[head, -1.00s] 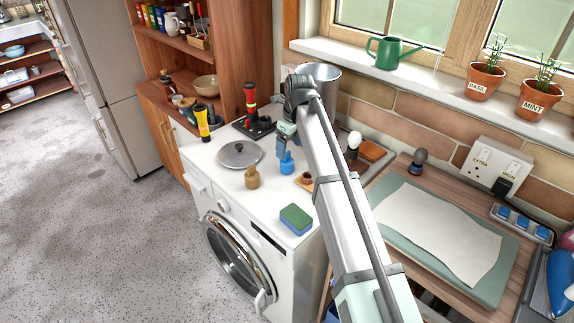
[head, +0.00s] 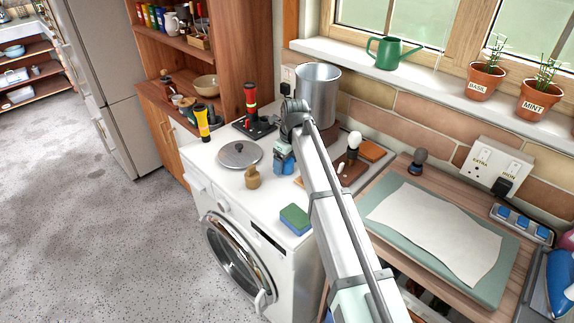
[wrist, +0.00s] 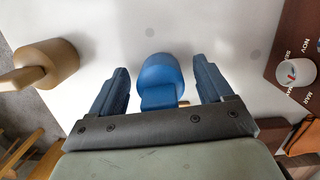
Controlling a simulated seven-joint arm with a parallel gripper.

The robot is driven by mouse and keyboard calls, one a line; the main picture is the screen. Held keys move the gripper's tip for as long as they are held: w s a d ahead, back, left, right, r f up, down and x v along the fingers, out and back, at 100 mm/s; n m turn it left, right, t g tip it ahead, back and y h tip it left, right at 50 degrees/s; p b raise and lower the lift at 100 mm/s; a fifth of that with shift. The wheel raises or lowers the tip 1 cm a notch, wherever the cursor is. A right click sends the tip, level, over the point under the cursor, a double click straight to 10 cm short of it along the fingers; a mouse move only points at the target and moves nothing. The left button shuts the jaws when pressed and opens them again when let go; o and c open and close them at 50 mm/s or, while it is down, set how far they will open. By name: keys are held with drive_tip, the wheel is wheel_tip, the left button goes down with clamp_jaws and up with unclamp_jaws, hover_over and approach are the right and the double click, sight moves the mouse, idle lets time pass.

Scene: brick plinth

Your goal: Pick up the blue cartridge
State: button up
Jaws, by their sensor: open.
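The blue cartridge (wrist: 163,72) stands on the white top of the washing machine, between the two fingers of my gripper (wrist: 159,64) in the wrist view. The fingers are spread, with white surface showing between each finger and the cartridge. In the head view the blue cartridge (head: 286,168) is partly hidden by my gripper (head: 282,160), which is low around it. The cartridge's lower part near the palm is partly hidden in the wrist view.
A tan stopper-like piece (head: 252,177) stands to the left, and a blue-green sponge (head: 295,219) lies in front. A pan lid (head: 240,154) lies at the back left. A brown board with small items (head: 346,175) and a metal pot (head: 318,90) are to the right and behind.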

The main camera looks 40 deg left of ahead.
drive_tip(key=c, duration=1.1)
wheel_tip(320, 180, up, 10)
drive_tip(key=shift+w+a+f, duration=0.1)
drive_tip(key=shift+c, duration=0.2)
drive_tip(key=w+a+r+n, duration=0.1)
drive_tip(key=w+a+r, duration=0.1)
drive_tip(key=r, duration=0.6)
drive_tip(key=w+a+r+n, duration=0.1)
drive_tip(key=w+a+r, duration=0.15)
drive_tip(key=r, duration=0.45)
drive_tip(key=w+r+m, duration=0.2)
drive_tip(key=w+r, duration=0.8)
drive_tip(key=w, duration=0.4)
drive_tip(key=shift+w+r, duration=0.15)
drive_tip(key=shift+w, duration=0.25)
